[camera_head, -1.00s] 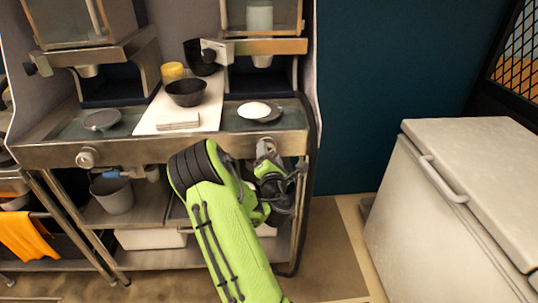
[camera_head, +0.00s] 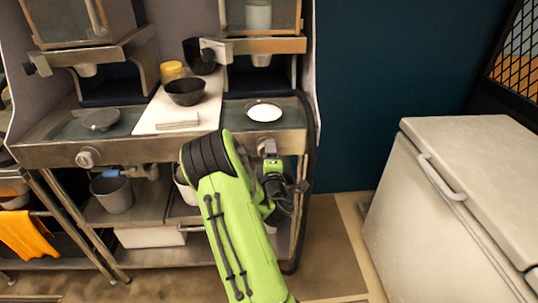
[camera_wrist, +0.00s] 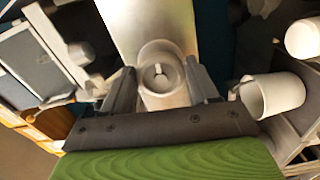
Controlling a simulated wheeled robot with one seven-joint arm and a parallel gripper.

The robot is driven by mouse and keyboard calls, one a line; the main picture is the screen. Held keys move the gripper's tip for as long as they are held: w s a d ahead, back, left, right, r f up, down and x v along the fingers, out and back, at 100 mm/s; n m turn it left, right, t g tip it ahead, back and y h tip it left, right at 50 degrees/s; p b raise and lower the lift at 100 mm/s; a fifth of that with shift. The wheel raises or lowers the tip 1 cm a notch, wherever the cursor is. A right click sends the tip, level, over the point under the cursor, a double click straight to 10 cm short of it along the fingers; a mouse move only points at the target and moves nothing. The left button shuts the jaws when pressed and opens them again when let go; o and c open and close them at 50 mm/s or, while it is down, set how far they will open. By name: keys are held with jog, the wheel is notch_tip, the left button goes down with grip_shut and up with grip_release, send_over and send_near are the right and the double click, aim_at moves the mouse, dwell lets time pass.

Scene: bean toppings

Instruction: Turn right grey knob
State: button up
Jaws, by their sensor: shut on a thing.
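My gripper (camera_head: 268,150) is at the right front of the metal counter (camera_head: 45,154) in the head view, at the right grey knob. In the wrist view the knob (camera_wrist: 162,77), a round grey piece with a raised middle, sits between the two fingers of my gripper (camera_wrist: 161,88). The fingers are shut on it from both sides. The left knob (camera_head: 87,157) shows on the same front panel, well to the left. My green forearm reaches up from below.
A white round patch (camera_head: 264,112) lies on a dark plate above the right knob. A grey bucket (camera_head: 112,193) stands on the lower shelf. A white chest (camera_head: 455,200) stands right; floor between is clear.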

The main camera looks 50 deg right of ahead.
jog(key=shift+f+m, duration=0.15)
jog(key=shift+m, duration=0.25)
jog(key=o, duration=1)
